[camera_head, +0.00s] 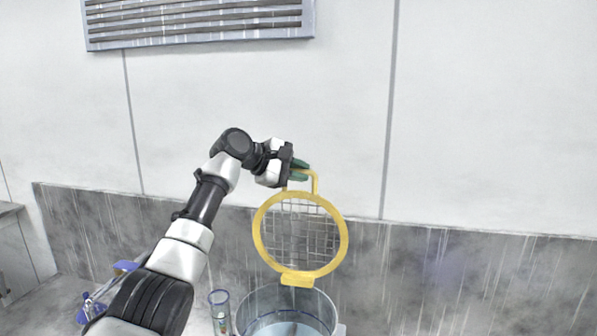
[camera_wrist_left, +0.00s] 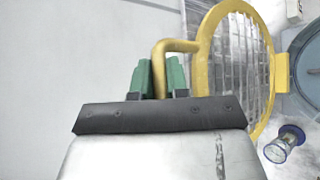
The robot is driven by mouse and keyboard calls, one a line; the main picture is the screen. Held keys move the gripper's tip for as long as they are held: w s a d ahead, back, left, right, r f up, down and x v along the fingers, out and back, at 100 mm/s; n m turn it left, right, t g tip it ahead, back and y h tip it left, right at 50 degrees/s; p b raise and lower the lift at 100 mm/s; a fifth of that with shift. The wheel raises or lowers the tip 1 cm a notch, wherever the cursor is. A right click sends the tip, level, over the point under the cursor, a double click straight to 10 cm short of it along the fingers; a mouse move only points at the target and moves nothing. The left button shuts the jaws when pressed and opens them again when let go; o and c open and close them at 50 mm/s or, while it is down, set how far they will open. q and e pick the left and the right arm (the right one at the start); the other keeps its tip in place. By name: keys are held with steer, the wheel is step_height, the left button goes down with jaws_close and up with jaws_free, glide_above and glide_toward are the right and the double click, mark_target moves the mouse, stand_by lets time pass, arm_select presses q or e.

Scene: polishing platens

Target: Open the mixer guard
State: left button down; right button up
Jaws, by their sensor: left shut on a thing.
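The mixer guard (camera_head: 259,240) is a round yellow ring with a wire mesh. It stands raised and tilted up above the clear mixer bowl (camera_head: 325,309), with its yellow hinge block at the lower edge by the bowl's rim. It also shows in the left wrist view (camera_wrist_left: 203,65). My left gripper (camera_head: 303,169) is at the top of the guard, its green fingers shut on the guard's yellow handle (camera_head: 315,183). In the left wrist view the green fingers (camera_wrist_left: 159,78) are around the handle's end. My right gripper is not in view.
A clear cylinder with a blue rim (camera_head: 219,309) stands left of the bowl. Blue-topped items (camera_head: 88,303) sit farther left, partly behind my arm. A wall with a grey lower panel (camera_head: 450,270) is close behind the guard. A vent (camera_head: 200,22) is high on the wall.

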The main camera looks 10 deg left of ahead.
arm_select(q)
steer(key=c, duration=1.4)
jaws_free()
steer(key=shift+f, duration=0.35)
steer(key=shift+o, duration=1.4)
steer(key=shift+w, duration=0.15)
steer(key=shift+w+d, duration=0.1)
steer(key=shift+w, duration=0.05)
steer(key=shift+r, duration=0.1)
steer(key=b+v, duration=0.5)
steer(key=v, duration=0.5)
steer(key=shift+s+a, duration=0.25)
steer(key=shift+a, duration=0.05)
